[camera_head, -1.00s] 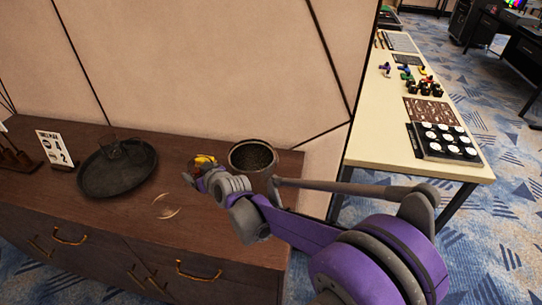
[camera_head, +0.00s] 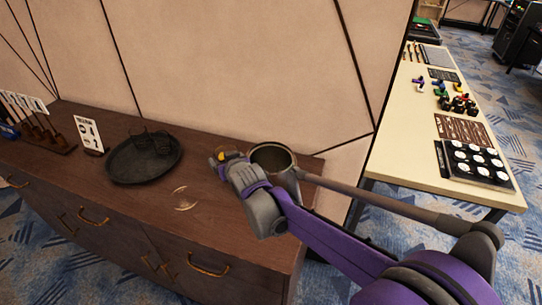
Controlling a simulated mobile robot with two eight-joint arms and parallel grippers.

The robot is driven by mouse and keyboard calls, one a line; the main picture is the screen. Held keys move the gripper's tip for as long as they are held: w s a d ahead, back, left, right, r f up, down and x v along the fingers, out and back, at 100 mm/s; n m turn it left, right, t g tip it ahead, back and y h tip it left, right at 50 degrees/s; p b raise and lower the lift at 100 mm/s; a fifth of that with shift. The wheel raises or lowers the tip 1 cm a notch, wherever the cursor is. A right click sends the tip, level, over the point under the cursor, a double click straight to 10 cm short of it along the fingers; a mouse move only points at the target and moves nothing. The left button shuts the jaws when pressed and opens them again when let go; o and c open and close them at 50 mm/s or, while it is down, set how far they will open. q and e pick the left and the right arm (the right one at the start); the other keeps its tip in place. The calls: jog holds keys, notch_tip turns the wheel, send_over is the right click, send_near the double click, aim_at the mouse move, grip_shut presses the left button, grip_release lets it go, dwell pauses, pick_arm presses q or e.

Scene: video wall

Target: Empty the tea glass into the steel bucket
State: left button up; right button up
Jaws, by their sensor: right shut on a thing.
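The steel bucket (camera_head: 286,152) stands near the back right of the dark wooden cabinet, its round mouth open upward. My right gripper (camera_head: 226,158) is just left of the bucket and shut on the tea glass. The glass is mostly hidden by the gripper; only a small yellow-orange patch (camera_head: 220,157) shows at the fingers. I cannot tell its tilt or how much is in it. A clear round saucer-like piece (camera_head: 184,199) lies on the cabinet top in front of the gripper. My left gripper is not in view.
A round black tray (camera_head: 128,174) with a dark object on it lies left on the cabinet (camera_head: 115,205). A small white sign (camera_head: 88,134) and a wooden rack (camera_head: 50,140) stand further left. A pale wall rises behind. A cream table (camera_head: 408,145) with small items stands right.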

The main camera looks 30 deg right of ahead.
aim_at(231, 149)
jog(key=shift+d+r+m+y+p, duration=0.2)
jog(key=shift+d+r+m+p, duration=0.1)
jog(key=shift+r+p, duration=0.3)
jog(key=shift+d+r+m+y+p, duration=0.2)
jog(key=shift+d+r+m+p, duration=0.1)
jog(key=shift+r+p, duration=0.3)
jog(key=shift+d+r+m, duration=0.1)
jog(key=shift+d+m, duration=0.05)
jog(key=shift+m, duration=0.15)
jog(key=shift+d+r+m+y+p, duration=0.3)
jog(key=shift+y+p, duration=0.2)
jog(key=shift+p, duration=0.25)
jog(key=shift+d+r+m+t+y+p, duration=0.3)
jog(key=shift+d+p, duration=0.05)
jog(key=shift+p, duration=0.1)
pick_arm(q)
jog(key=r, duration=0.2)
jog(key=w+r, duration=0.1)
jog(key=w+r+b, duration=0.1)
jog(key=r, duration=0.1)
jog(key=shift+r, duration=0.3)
pick_arm(e)
jog(key=m+y, duration=0.1)
jog(key=d+m+t+y, duration=0.1)
jog(key=m, duration=0.1)
jog(key=d+m+y, duration=0.1)
jog(key=m, duration=0.1)
jog(key=shift+s+r, duration=0.15)
jog(key=shift+r, duration=0.05)
